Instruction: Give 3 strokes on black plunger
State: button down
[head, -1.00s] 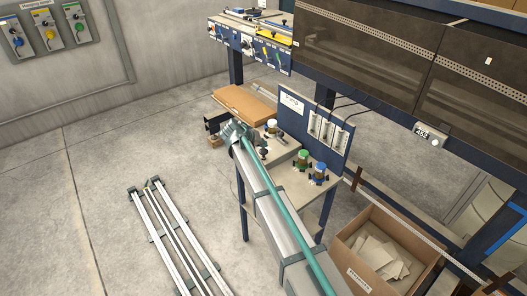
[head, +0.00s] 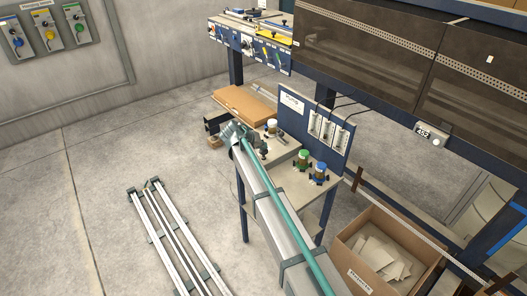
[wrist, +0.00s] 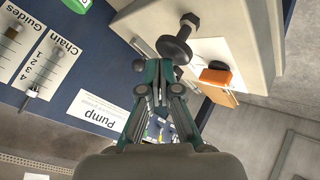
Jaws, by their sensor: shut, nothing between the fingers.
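The black plunger (wrist: 175,48) shows in the wrist view as a dark disc on a short rod with a knob, on a pale block. In the head view a small dark piece (head: 265,147) beside my gripper looks like it, but it is too small to be sure. My gripper (wrist: 160,98) is shut and empty. Its fingertips are just short of the plunger in the wrist view, and I cannot tell whether they touch it. In the head view my gripper (head: 250,141) is over the bench by the pump panel, partly hidden by my arm.
A blue panel (head: 290,100) with a pump label and chain guides stands behind the bench. Jars with white (head: 272,124), green (head: 304,155) and blue lids (head: 319,168) stand close by. An open carton (head: 345,240) is at lower right. White rails (head: 170,240) lie on the floor.

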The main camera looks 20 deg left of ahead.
aim_at(262, 151)
jog(key=shift+f+b, duration=0.95)
jog(key=shift+f, duration=0.3)
dwell(1.0)
jog(key=shift+r, duration=1.75)
jog(key=shift+r+p, duration=0.9)
jog(key=shift+r, duration=1.6)
notch_tip(262, 151, up, 4)
jog(key=shift+f+p, duration=0.1)
jog(key=shift+p, duration=0.3)
jog(key=shift+f, duration=0.15)
